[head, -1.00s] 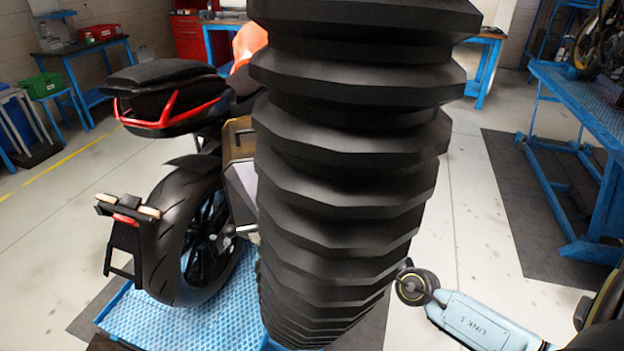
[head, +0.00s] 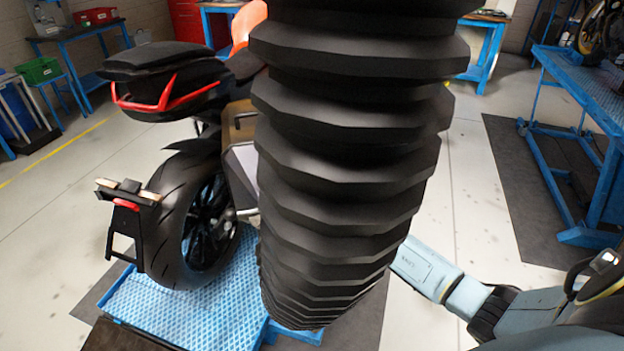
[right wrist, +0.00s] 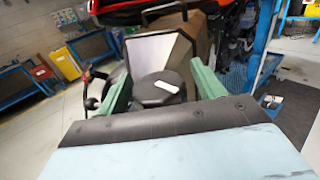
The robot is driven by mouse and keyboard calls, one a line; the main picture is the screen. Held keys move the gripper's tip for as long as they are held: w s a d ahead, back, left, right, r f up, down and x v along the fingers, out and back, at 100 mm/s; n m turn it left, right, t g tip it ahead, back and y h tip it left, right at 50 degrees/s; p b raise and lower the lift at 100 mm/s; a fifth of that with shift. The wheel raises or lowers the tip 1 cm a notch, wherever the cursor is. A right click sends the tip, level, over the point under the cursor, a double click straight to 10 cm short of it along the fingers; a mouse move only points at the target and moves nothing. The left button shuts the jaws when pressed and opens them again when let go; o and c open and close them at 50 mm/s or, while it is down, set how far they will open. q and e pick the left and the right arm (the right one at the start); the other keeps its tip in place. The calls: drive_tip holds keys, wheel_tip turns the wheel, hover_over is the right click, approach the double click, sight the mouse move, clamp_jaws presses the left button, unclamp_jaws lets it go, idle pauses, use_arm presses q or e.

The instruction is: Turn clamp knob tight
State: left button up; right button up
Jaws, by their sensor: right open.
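In the right wrist view a dark round knob (right wrist: 157,88) with a white bar on its face lies between the two green fingers of my right gripper (right wrist: 160,73). The fingers are spread open on either side of it. I cannot tell whether either finger touches it. Behind it is a grey angular panel (right wrist: 158,52). In the head view my right arm comes in from the right, and its far end is hidden behind a large black ribbed hose (head: 345,170). The knob and right gripper are not visible there. My left gripper is in neither view.
A motorcycle (head: 165,82) stands on a blue textured platform (head: 165,312) left of the ribbed hose. A blue workbench (head: 590,90) stands at the right over a dark mat (head: 530,190). Bare floor (head: 465,180) lies between the hose and mat.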

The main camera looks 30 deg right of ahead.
drive_tip(key=shift+w, duration=0.2)
drive_tip(key=c, duration=1)
drive_tip(key=m+h+p, duration=0.1)
drive_tip(key=h+p, duration=0.1)
drive_tip(key=p, duration=0.1)
drive_tip(key=m+h+p, duration=0.1)
drive_tip(key=h+p, duration=0.1)
drive_tip(key=shift+d+r+m+p, duration=0.1)
drive_tip(key=shift+r+m+p, duration=0.1)
drive_tip(key=shift+m+p, duration=0.2)
drive_tip(key=shift+d+m+g+h+p, duration=0.1)
drive_tip(key=shift+m+g+h+p, duration=0.2)
drive_tip(key=shift+m+h+p, duration=0.55)
drive_tip(key=shift+s+d+f+m+g+h, duration=0.1)
drive_tip(key=shift+m+g+h, duration=0.2)
drive_tip(key=shift+h, duration=0.55)
drive_tip(key=shift+d+f+m+g+h, duration=0.1)
drive_tip(key=shift+m+g+h, duration=0.2)
drive_tip(key=shift+h, duration=0.5)
drive_tip(key=o, duration=1)
